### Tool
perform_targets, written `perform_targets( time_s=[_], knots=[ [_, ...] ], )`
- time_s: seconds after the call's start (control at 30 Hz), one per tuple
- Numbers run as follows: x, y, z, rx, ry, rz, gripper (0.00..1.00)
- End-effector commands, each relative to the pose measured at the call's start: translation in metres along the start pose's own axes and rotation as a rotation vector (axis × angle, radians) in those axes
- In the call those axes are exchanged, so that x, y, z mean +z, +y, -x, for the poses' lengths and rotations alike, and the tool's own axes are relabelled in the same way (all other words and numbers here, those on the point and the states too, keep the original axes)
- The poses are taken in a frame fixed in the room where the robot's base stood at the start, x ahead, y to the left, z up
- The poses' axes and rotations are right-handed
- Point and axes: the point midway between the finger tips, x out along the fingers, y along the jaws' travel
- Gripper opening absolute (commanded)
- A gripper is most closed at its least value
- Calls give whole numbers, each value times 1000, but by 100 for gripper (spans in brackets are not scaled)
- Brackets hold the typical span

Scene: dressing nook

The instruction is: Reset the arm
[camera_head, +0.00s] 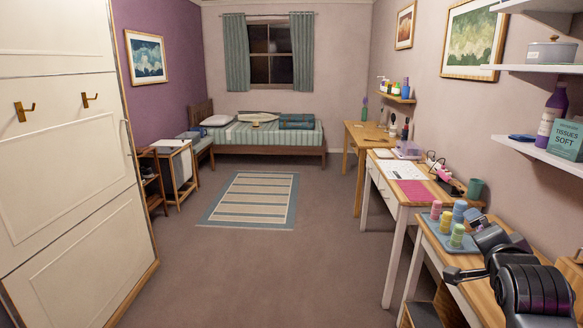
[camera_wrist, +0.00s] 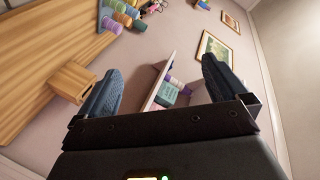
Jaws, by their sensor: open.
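My arm reaches in from the lower right of the head view, over the near wooden table (camera_head: 467,285). My gripper (camera_head: 462,274) is at the arm's end, close to the table's left edge in that view. In the wrist view my gripper (camera_wrist: 160,85) shows two dark ribbed fingers spread wide apart. Nothing is between the fingers but the view of the wall and shelf behind. The gripper is open and empty. Parts of the table behind the arm are hidden.
A blue tray (camera_head: 433,229) with several thread spools stands close beyond my arm. A white-legged desk (camera_head: 402,213) follows. Wall shelves (camera_head: 541,152) hold a purple bottle (camera_head: 551,112) and a tissue box (camera_head: 566,139). Floor (camera_head: 270,265) is clear between the white wardrobe (camera_head: 75,190) and tables.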

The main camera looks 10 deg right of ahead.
Motion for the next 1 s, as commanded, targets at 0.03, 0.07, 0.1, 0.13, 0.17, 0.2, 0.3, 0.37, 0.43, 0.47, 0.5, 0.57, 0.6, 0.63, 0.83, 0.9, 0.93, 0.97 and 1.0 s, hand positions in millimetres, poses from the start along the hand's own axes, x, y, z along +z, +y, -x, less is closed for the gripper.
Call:
perform_targets(
  time_s=[0.03,0.07,0.1,0.13,0.17,0.2,0.3,0.37,0.43,0.47,0.5,0.57,0.6,0.63,0.83,0.9,0.93,0.97,1.0],
  knots=[
    [18,17,13,-10,-20,59,100],
    [26,25,21,-20,-29,93,100],
    [37,34,31,-34,-40,137,100],
    [45,41,39,-45,-49,169,100],
    [53,48,48,-56,-57,201,100],
    [62,57,59,-70,-70,242,100],
    [85,78,90,-110,-100,341,100],
    [97,90,110,-134,-119,398,100],
    [110,103,135,-164,-141,459,100],
    [115,109,146,-176,-149,485,100],
    [121,116,160,-193,-161,518,100],
    [129,125,182,-220,-178,566,100],
    [134,132,198,-237,-188,597,100],
    [137,136,209,-250,-196,619,100],
    [149,159,288,-337,-244,751,100],
    [150,164,315,-366,-257,790,100],
    [149,166,326,-377,-263,807,100],
    [148,168,338,-389,-267,823,100],
    [147,170,353,-404,-273,843,100]
  ],
)
